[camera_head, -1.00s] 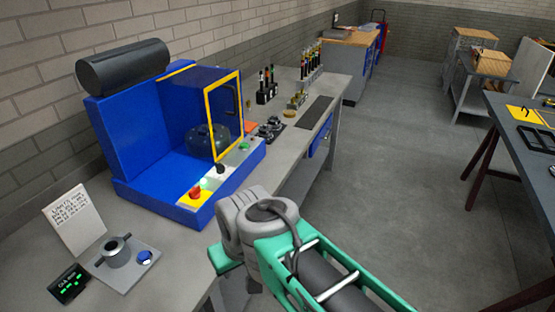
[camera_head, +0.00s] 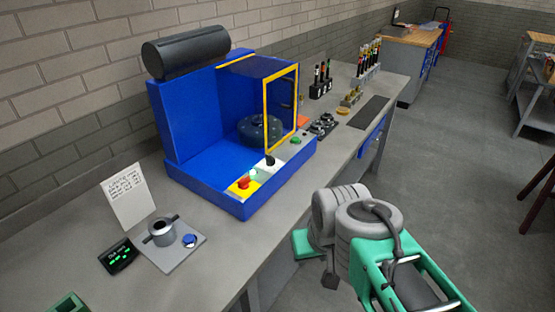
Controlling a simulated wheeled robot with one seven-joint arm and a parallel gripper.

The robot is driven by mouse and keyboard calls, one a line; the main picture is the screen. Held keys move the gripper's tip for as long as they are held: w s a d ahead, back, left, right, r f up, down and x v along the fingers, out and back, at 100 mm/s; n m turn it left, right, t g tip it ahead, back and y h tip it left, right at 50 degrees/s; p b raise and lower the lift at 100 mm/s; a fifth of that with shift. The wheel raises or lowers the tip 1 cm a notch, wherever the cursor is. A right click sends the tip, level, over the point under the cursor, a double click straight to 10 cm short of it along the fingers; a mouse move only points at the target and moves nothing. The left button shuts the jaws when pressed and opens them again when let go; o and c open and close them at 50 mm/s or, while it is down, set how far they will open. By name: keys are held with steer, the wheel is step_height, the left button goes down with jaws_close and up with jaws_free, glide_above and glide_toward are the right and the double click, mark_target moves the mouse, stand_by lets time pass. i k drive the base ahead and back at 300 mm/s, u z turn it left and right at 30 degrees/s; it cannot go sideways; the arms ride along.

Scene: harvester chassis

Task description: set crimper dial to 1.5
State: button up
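The crimper (camera_head: 185,125) is a blue machine on the grey bench, with a yellow-framed clear guard (camera_head: 296,110) and a dark round head (camera_head: 260,130) inside. My grey and green arm is at the lower right, in front of the bench and apart from the crimper. My gripper is not in view.
Left of the crimper are a white written card (camera_head: 127,196), a dark display with green characters (camera_head: 118,256) and a plate with a grey cylinder (camera_head: 161,231) and blue button (camera_head: 189,240). Tool racks (camera_head: 368,62) stand farther back.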

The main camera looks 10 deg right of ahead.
mark_target(269, 161)
steer(key=z, duration=0.55)
steer(key=k, duration=0.65)
steer(key=z, duration=0.55)
steer(key=i, duration=0.85)
steer(key=u, duration=1.15)
steer(key=i, duration=0.7)
steer(key=u, duration=0.7)
